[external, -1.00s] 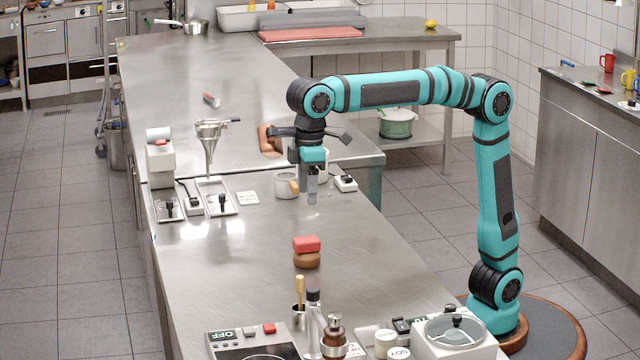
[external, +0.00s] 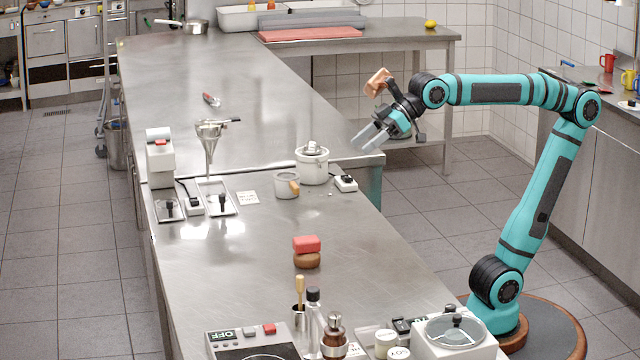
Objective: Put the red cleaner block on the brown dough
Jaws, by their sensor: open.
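The red cleaner block (external: 306,243) lies flat on top of the brown dough (external: 306,261), touching it. Both stand on the steel worktop (external: 240,275), in the middle of its near part. The dough is a low round piece, and the block covers its top. My gripper (external: 369,142) is up and to the right of them, well clear, by the right edge of the worktop. Its fingers are apart, point down and left, and hold nothing.
A white lidded pot (external: 312,166) and a grey mug (external: 287,186) stand behind the block. A metal funnel (external: 209,135) is to the left. Bottles and a scale (external: 452,332) crowd the near end. The worktop around the dough is clear.

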